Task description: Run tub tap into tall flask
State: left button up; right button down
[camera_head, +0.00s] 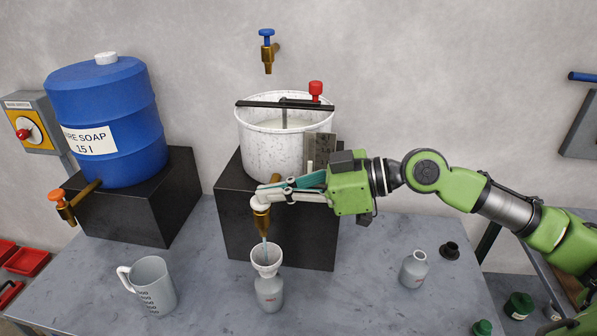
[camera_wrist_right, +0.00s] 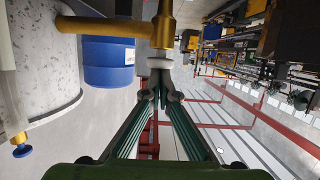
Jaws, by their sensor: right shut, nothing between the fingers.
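A white speckled tub (camera_head: 268,145) stands on a black block, with a brass tap (camera_head: 261,222) at its front. The tap also shows in the right wrist view (camera_wrist_right: 163,28). A thin bluish stream (camera_head: 265,246) falls from the tap's spout into a white funnel-like top (camera_head: 266,259) on a grey flask (camera_head: 269,292). My right gripper (camera_head: 262,200) is shut and empty at the top of the tap. In the right wrist view its fingertips (camera_wrist_right: 160,72) meet by a pale piece at the tap; whether they touch is unclear. My left gripper is not in view.
A grey measuring jug (camera_head: 152,286) stands front left, a smaller grey bottle (camera_head: 413,269) and a black cap (camera_head: 450,250) at right. A blue drum (camera_head: 105,122) with an orange-handled tap (camera_head: 62,204) is at left. A blue-handled wall tap (camera_head: 267,50) hangs above the tub.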

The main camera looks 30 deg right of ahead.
jog(key=s+d+r+b, duration=0.5)
jog(key=d+r, duration=0.1)
jog(key=d, duration=0.1)
jog(key=shift+s+d+r+b, duration=0.2)
jog(key=shift+d+r+b, duration=0.15)
jog(key=shift+r+b, duration=0.05)
dwell(0.6)
dwell(1.1)
